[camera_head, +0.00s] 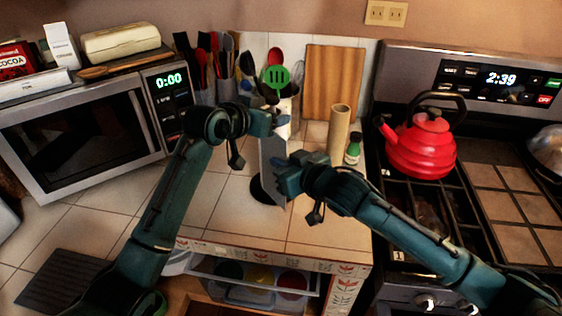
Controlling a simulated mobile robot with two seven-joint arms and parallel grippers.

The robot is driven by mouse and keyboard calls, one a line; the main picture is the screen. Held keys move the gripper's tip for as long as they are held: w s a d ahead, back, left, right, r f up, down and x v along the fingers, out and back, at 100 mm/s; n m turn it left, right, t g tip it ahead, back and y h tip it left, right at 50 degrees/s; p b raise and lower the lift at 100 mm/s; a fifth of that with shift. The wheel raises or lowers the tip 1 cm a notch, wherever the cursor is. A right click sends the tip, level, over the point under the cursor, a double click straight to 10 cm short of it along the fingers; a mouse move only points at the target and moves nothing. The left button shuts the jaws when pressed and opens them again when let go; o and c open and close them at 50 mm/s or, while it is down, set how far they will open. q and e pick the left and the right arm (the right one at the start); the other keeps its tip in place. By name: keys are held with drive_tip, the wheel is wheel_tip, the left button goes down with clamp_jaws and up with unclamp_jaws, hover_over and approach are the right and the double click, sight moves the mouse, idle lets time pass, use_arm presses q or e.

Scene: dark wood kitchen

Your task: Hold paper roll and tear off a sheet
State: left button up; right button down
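The paper roll (270,158) is white and stands upright on a black round base (258,190) on the tiled counter, between my two arms. My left gripper (276,121) is at the upper part of the roll, with its fingers pointing right. My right gripper (283,172) is at the right side of the roll's lower part, with its fingers pointing left. Both grippers hide parts of the roll. I cannot tell whether the fingers of either one are closed on paper.
A brown cardboard tube (339,132) and a small green-capped bottle (353,150) stand to the right. A utensil group with a green slotted turner (275,78) is behind. A microwave (80,140) is left; a red kettle (421,146) sits on the stove. An open drawer (255,283) is below.

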drive_tip(key=shift+s+a+r, duration=0.15)
drive_tip(key=shift+s+r, duration=0.2)
drive_tip(key=shift+s, duration=0.35)
drive_tip(key=shift+s+a+r, duration=0.1)
drive_tip(key=shift+s+r, duration=0.25)
drive_tip(key=shift+s, duration=0.35)
drive_tip(key=shift+s+a+r, duration=0.15)
drive_tip(key=shift+s+r, duration=0.2)
drive_tip(key=shift+s, duration=0.35)
use_arm(q)
drive_tip(key=o, duration=1.1)
drive_tip(key=shift+s, duration=0.1)
drive_tip(key=v, duration=1.2)
